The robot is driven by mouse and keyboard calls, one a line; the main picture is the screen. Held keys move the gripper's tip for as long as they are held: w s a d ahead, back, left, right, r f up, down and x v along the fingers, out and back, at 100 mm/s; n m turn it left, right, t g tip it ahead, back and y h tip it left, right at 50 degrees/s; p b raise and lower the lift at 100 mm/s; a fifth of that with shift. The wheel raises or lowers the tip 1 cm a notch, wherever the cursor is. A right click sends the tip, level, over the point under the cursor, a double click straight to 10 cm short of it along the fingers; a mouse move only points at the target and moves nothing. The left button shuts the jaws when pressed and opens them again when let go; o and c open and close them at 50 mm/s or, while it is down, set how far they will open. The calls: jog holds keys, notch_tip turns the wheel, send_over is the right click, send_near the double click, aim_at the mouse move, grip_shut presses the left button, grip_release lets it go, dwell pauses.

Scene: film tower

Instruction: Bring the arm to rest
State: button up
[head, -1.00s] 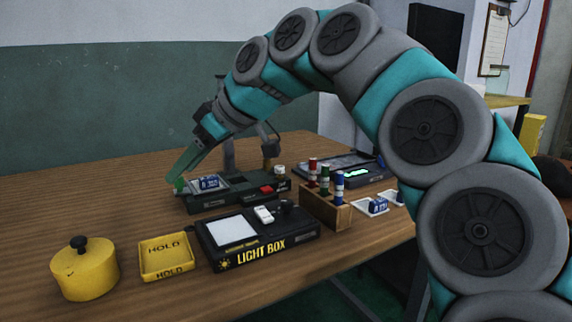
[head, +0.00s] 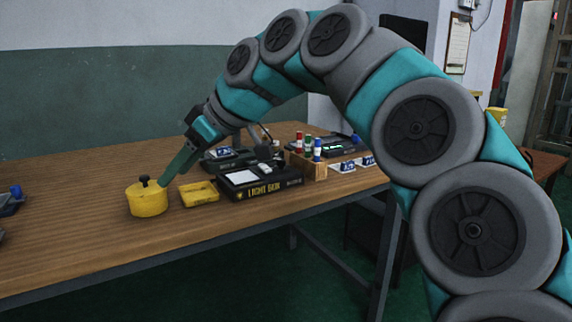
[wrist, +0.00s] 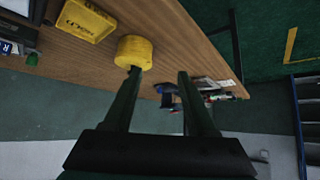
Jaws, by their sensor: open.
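My arm reaches over the wooden table (head: 80,240), bent in an arch. My gripper (head: 168,182) points down and to the left at its end. In the head view its fingers show beside the yellow lidded pot (head: 148,202). In the wrist view my gripper (wrist: 158,75) has its two fingers apart with nothing between them. The yellow pot (wrist: 135,50) shows there just past the left fingertip. I cannot tell how high the fingers are above the table.
A yellow HOLD tray (head: 199,194), the black light box (head: 262,187) and a wooden block with coloured tubes (head: 308,166) stand to the right of the pot. Dark items with a blue knob (head: 15,191) are at the left edge. Much of the left tabletop is bare.

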jog(key=s+d+f+m+g+h+p, duration=0.1)
jog(key=s+d+f+m+h, duration=0.3)
jog(key=s+d+f, duration=1)
jog(key=s+d+f+m+g+h+p, duration=0.1)
jog(key=s+d+f+m+g+h, duration=0.2)
jog(key=s+d+f+m, duration=0.8)
jog(key=s+d+f+h, duration=0.1)
jog(key=s+d+f, duration=0.2)
jog(key=d+f, duration=0.2)
jog(key=shift+s+d+f+h, duration=0.2)
jog(key=shift+d+h, duration=0.2)
jog(key=shift+d, duration=1.15)
